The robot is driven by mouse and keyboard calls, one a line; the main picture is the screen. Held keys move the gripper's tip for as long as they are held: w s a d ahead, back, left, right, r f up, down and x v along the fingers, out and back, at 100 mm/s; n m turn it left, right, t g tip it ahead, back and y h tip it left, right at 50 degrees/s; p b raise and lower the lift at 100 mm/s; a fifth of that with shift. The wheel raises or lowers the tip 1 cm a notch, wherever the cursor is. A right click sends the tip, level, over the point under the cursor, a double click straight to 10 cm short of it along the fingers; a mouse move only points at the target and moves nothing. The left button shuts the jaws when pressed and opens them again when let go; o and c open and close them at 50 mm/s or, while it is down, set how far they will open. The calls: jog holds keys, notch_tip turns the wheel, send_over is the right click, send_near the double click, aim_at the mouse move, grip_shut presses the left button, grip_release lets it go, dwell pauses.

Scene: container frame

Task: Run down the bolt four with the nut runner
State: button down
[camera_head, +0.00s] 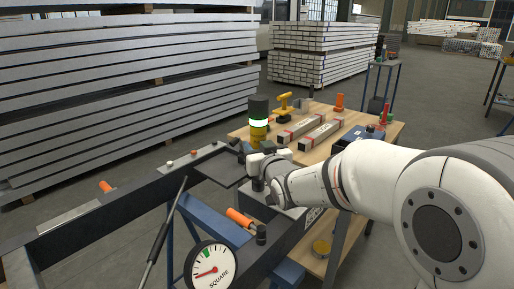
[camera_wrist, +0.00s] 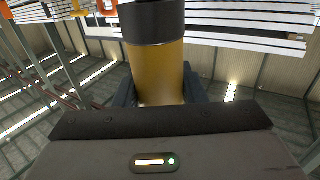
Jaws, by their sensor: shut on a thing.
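The nut runner (camera_head: 259,128) is an upright yellow cylinder with a dark top and a glowing green-white ring. My gripper (camera_head: 264,160) is shut around its body, above the corner of the dark frame (camera_head: 130,208). In the wrist view the nut runner (camera_wrist: 155,72) stands between the dark fingers of my gripper (camera_wrist: 157,92). Its lower end is largely hidden by my gripper in the head view. I cannot tell which bolt is bolt four, nor whether the tool touches one.
A wooden bench (camera_head: 345,143) behind holds labelled bars (camera_head: 312,132), a yellow drill (camera_head: 285,104) and a blue box. A dial marked SQUARE (camera_head: 208,270) and an orange-handled tool (camera_head: 239,217) are in front. Stacked metal beams (camera_head: 125,85) fill the back left.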

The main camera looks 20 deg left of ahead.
aim_at(257, 128)
jog(key=shift+f, duration=0.2)
dwell(0.3)
jog(key=shift+r+p, duration=1)
jog(key=shift+r, duration=1.75)
